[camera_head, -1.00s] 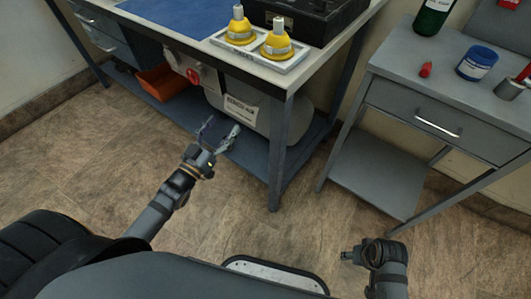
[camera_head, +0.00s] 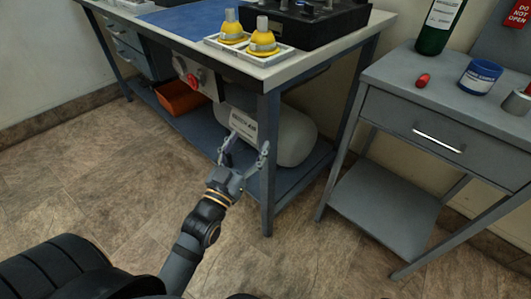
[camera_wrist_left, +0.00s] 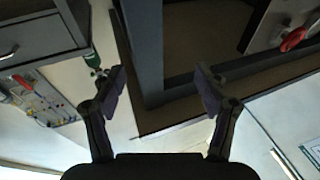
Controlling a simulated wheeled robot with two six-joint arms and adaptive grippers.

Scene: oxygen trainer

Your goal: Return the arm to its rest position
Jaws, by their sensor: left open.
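My left gripper (camera_head: 243,158) is open and empty in the head view, with its arm coming up from the bottom left. It is in front of the workbench's lower shelf, between the camera and a white tank (camera_head: 290,135). In the left wrist view its two fingers (camera_wrist_left: 160,92) are spread wide with nothing between them. My right gripper does not show now.
The workbench (camera_head: 269,165) has a near leg close to the left gripper. Two yellow-based fittings stand in a tray (camera_head: 285,58) on it. An orange bin (camera_head: 182,100) is on its shelf. A grey side table (camera_head: 385,200) stands right. Floor (camera_head: 90,170) is clear at left.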

